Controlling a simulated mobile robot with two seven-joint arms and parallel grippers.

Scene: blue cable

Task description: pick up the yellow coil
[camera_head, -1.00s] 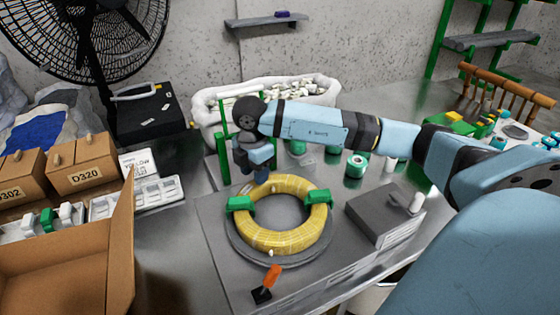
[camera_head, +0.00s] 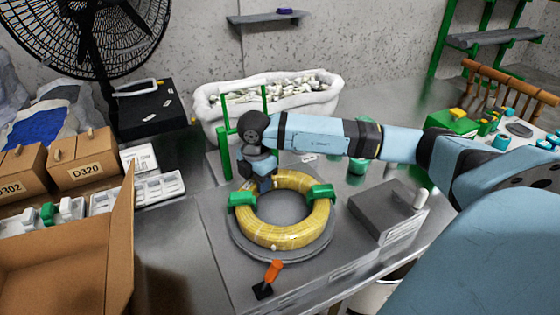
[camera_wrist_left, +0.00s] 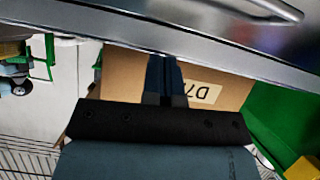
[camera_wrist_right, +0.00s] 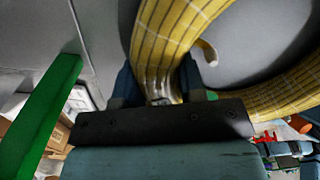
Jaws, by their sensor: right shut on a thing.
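The yellow coil (camera_head: 283,237) lies on a round grey turntable (camera_head: 243,252) on the workbench, with a green clamp (camera_head: 241,199) on its left and another green clamp (camera_head: 320,191) on its right. My right gripper (camera_head: 265,187) reaches down onto the coil's back left part. In the right wrist view the fingers of my right gripper (camera_wrist_right: 157,88) stand on both sides of the coil (camera_wrist_right: 165,45), shut on it. My left gripper (camera_wrist_left: 165,80) shows only in the left wrist view, its fingers together with nothing visible between them.
Green posts (camera_head: 224,153) stand just behind and left of the coil. A grey box (camera_head: 388,212) sits to its right, an orange-handled lever (camera_head: 273,271) in front. An open cardboard box (camera_head: 60,265) is at the left. A white bin (camera_head: 335,90) stands behind.

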